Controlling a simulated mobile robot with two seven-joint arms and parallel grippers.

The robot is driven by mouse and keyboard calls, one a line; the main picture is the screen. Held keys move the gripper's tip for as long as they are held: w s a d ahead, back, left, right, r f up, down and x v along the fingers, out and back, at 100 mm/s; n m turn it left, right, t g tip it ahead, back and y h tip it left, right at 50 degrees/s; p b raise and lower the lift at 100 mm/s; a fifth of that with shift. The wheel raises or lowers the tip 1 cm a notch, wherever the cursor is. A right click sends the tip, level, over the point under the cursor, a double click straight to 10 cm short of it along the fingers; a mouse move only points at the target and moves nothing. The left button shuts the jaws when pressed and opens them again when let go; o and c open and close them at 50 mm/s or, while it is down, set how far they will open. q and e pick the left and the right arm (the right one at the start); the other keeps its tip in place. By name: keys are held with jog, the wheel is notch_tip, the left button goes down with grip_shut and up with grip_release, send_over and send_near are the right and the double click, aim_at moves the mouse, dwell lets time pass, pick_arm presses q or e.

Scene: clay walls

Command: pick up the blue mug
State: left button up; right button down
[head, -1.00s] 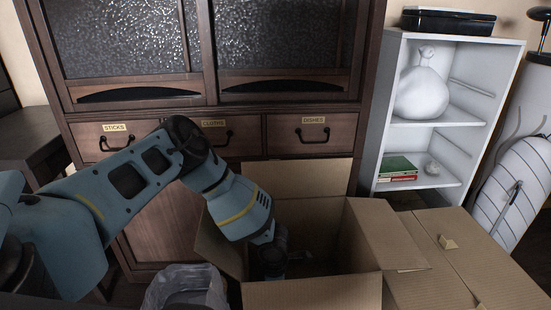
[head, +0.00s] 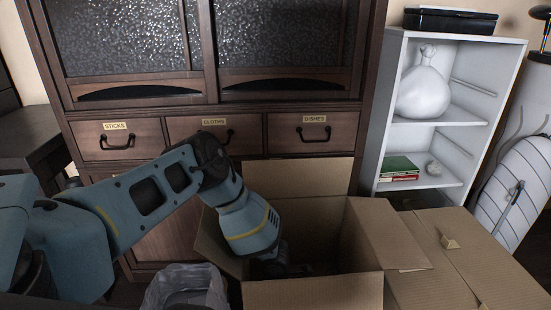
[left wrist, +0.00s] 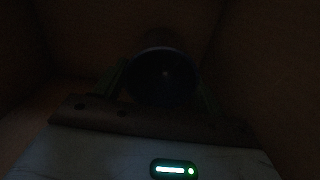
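My left gripper (head: 285,268) reaches down inside an open cardboard box (head: 312,294); its fingertips are hidden by shadow and the box in the head view. The left wrist view is very dark. It shows a round, dark, faintly bluish thing, likely the blue mug (left wrist: 163,78), between the two fingers. I cannot tell whether the fingers touch it or have closed on it. The mug cannot be made out in the head view. My right gripper is not in view.
Box flaps stand out around the opening, and a closed carton (head: 470,255) lies to the right. A bin with a plastic liner (head: 186,288) stands left of the box. A wooden cabinet (head: 240,150) is close behind, with a white shelf (head: 440,125) at right.

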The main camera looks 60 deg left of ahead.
pick_arm(q)
jog(key=c, duration=1)
notch_tip(320, 180, up, 10)
jog(key=p, duration=0.5)
